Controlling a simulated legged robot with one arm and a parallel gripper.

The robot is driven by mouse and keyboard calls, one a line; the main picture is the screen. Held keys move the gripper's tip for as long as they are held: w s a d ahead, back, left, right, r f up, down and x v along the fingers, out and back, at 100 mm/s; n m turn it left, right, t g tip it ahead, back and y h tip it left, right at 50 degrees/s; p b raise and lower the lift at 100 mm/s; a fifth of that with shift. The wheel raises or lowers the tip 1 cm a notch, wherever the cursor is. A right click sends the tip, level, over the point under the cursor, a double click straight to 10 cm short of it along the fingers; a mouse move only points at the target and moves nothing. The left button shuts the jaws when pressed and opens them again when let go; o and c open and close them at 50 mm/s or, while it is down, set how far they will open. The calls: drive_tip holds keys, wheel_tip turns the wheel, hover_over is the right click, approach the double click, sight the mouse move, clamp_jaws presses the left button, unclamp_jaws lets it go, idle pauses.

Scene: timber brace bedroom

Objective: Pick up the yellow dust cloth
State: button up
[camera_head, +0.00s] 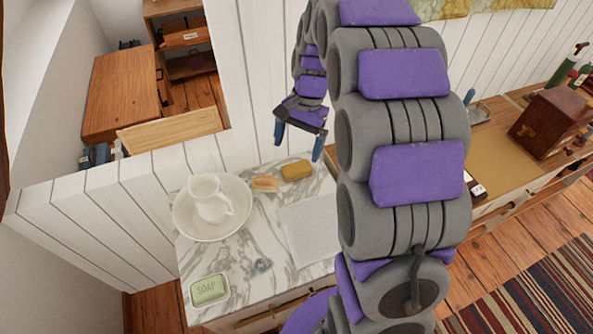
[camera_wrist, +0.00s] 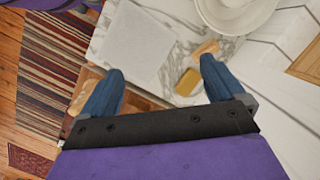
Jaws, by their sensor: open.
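The yellow dust cloth (camera_head: 297,170) looks like a small ochre folded pad near the back edge of the marble top. It also shows in the wrist view (camera_wrist: 188,82), between my fingers and nearer the right one. My gripper (camera_head: 298,146) is open and empty, fingers pointing down, above the back of the marble top near the cloth. In the wrist view my gripper (camera_wrist: 161,68) shows two blue fingers spread wide. Nothing is between them in contact, and the cloth appears beyond the fingertips.
A tan block (camera_head: 265,184) lies just left of the cloth. A white basin with a pitcher (camera_head: 212,206) stands farther left. A pale flat cloth (camera_head: 309,230), a soap dish (camera_head: 209,290) and a small glassy item (camera_head: 263,265) lie on the marble top (camera_head: 240,250). The plank wall is close behind.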

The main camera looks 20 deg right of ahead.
drive_tip(key=w+d+f+m+y, duration=0.1)
drive_tip(key=w+d+f+m, duration=0.1)
drive_tip(key=w+d+f, duration=0.3)
drive_tip(key=w+d+f+m, duration=0.3)
drive_tip(key=w, duration=0.3)
drive_tip(key=m+t+y, duration=0.1)
drive_tip(key=m, duration=0.2)
approach(301, 166)
drive_tip(key=b+x, duration=0.1)
drive_tip(key=x, duration=0.3)
drive_tip(key=shift+w+d+f+b, duration=0.15)
drive_tip(key=shift+f+b, duration=0.2)
drive_tip(key=shift+f, duration=0.05)
drive_tip(key=shift+a+b+x, duration=0.15)
drive_tip(key=shift+b+x, duration=0.3)
drive_tip(key=shift+x, duration=1.1)
drive_tip(key=shift+a+b+x, duration=0.15)
drive_tip(key=shift+b+x, duration=0.3)
drive_tip(key=shift+x, duration=1.1)
drive_tip(key=shift+r, duration=0.2)
drive_tip(key=shift+c, duration=0.2)
drive_tip(key=c, duration=1)
